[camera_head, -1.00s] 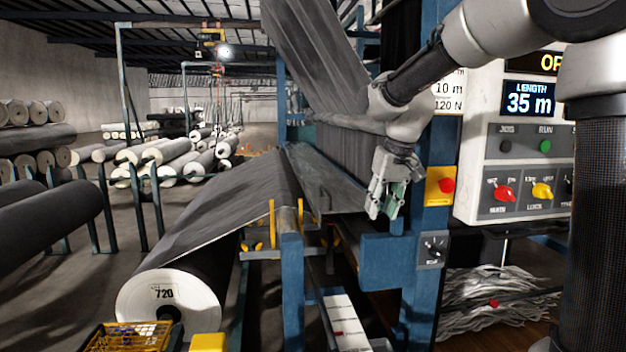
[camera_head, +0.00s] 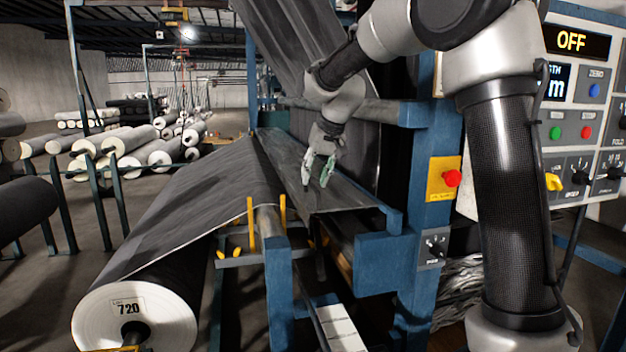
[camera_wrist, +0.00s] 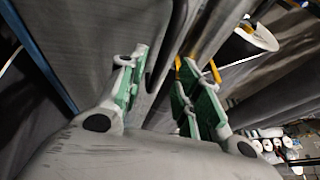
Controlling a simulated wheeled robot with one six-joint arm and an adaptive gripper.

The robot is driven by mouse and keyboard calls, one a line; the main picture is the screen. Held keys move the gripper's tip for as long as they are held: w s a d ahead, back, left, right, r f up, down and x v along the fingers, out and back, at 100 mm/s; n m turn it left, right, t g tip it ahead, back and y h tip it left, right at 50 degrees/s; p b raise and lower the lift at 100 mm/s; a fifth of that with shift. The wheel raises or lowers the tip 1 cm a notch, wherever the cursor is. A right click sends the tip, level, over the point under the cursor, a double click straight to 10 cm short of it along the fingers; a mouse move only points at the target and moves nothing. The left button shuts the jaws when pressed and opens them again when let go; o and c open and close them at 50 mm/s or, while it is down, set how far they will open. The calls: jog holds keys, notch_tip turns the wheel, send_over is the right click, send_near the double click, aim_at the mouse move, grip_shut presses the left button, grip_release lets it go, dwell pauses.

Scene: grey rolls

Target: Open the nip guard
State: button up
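My gripper (camera_head: 315,180) hangs fingers-down over a long, flat grey panel (camera_head: 345,188) on the blue machine frame. This panel lies below the hanging dark cloth and may be the nip guard, but I cannot tell for sure. The two green-padded fingers stand apart with nothing between them. I cannot tell whether a fingertip touches the panel. In the wrist view my gripper (camera_wrist: 160,70) also shows open and empty, with grey cloth or panel surfaces behind it.
A yellow box with a red button (camera_head: 444,178) sits on the blue post, above a small switch box (camera_head: 433,249). The control panel (camera_head: 580,110) at right reads OFF. A large cloth roll marked 720 (camera_head: 130,310) lies front left. Yellow uprights (camera_head: 251,222) stand near the panel.

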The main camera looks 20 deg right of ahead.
jog(key=shift+x, duration=1)
grip_shut()
jog(key=shift+r, duration=0.15)
